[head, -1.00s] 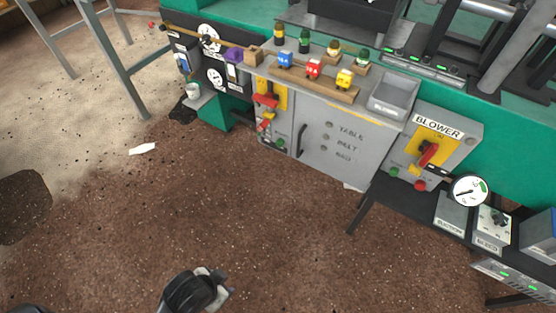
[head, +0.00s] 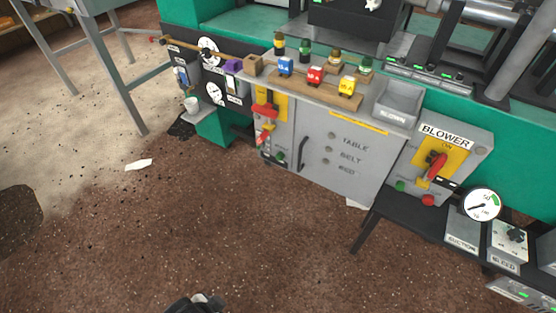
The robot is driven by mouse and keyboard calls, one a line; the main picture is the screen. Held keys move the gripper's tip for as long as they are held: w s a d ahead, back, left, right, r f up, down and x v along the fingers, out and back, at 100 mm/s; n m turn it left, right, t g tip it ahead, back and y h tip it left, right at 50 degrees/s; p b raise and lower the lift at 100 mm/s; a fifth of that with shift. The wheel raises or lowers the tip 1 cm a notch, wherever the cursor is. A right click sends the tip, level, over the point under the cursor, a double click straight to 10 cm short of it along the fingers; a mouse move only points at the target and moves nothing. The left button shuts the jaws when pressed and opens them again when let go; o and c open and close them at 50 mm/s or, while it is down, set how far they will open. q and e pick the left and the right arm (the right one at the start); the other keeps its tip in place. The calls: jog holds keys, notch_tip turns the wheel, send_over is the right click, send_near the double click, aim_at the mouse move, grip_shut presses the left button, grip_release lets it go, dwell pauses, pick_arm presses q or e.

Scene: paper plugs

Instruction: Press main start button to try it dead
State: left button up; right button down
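The grey main cabinet (head: 310,165) stands at the middle of the head view, with a handle and small round lamps beside lettering, two rows of which read TABLE and BELT. On its left part is a yellow plate with a red switch handle (head: 264,111). A red and yellow piece, perhaps a lock or tag, hangs below the handle. A small green button (head: 281,155) sits low on this part, with a dark spot beside it; its label is too small to read.
A BLOWER box (head: 441,160) at right has a red handle, a green button (head: 400,186) and a red button (head: 428,200). A round gauge (head: 482,204) stands on the black side table. Blue, red and yellow blocks sit on a wooden rack (head: 310,90).

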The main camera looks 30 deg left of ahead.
dwell(0.4)
pick_arm(q)
grip_shut()
dwell(1.5)
